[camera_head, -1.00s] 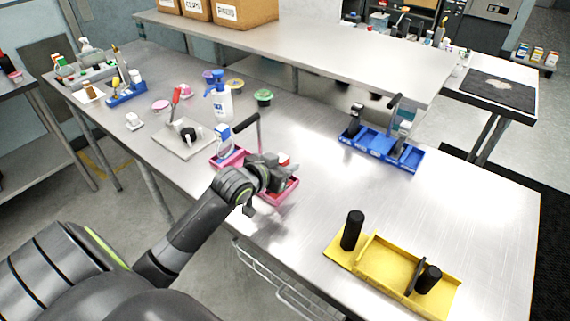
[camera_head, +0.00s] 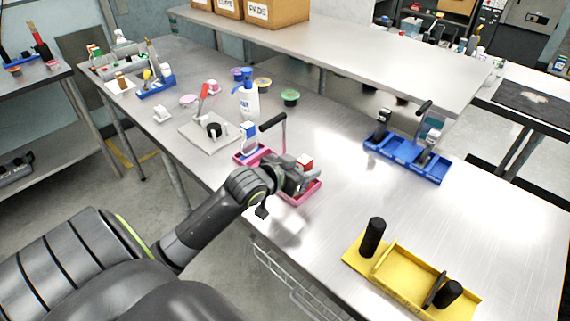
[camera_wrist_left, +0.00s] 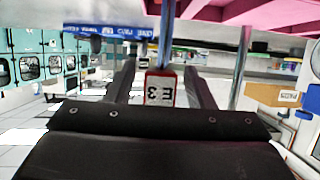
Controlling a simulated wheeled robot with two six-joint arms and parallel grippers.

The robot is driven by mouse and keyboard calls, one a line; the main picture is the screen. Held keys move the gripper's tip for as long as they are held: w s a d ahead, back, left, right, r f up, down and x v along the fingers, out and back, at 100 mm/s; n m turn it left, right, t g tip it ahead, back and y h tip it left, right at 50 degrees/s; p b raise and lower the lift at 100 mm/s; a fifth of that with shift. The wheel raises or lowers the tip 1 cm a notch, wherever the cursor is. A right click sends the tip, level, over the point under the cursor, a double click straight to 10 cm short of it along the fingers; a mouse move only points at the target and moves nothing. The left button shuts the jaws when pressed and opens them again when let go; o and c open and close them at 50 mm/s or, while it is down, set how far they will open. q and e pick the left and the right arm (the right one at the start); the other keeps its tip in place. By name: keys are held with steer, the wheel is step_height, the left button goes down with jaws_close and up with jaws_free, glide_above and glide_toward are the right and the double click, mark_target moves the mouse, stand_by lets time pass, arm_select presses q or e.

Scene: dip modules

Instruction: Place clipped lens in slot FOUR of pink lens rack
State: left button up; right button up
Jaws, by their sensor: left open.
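The pink lens rack (camera_head: 313,193) stands at the front edge of the metal table in the head view. Its pink body also crosses the top of the left wrist view (camera_wrist_left: 240,14). My left gripper (camera_head: 300,178) is at the rack's right half, open, and hides part of it. A small red-and-white piece (camera_head: 306,161) shows just beyond the fingers. In the left wrist view, a red-and-white tag (camera_wrist_left: 160,89) reading E3 lies between the two open fingers. A blue clip with a white loop (camera_head: 248,130) stands in the rack's left part. I cannot make out slot FOUR. My right gripper is out of view.
A blue rack (camera_head: 407,163) with black-handled items stands at the back right. A yellow holder (camera_head: 425,285) with black posts is at the front right. The table between the racks is clear.

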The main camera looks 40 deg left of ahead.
arm_select(q)
steer(key=v, duration=0.9)
steer(key=shift+s, duration=0.25)
steer(key=shift+r, duration=0.1)
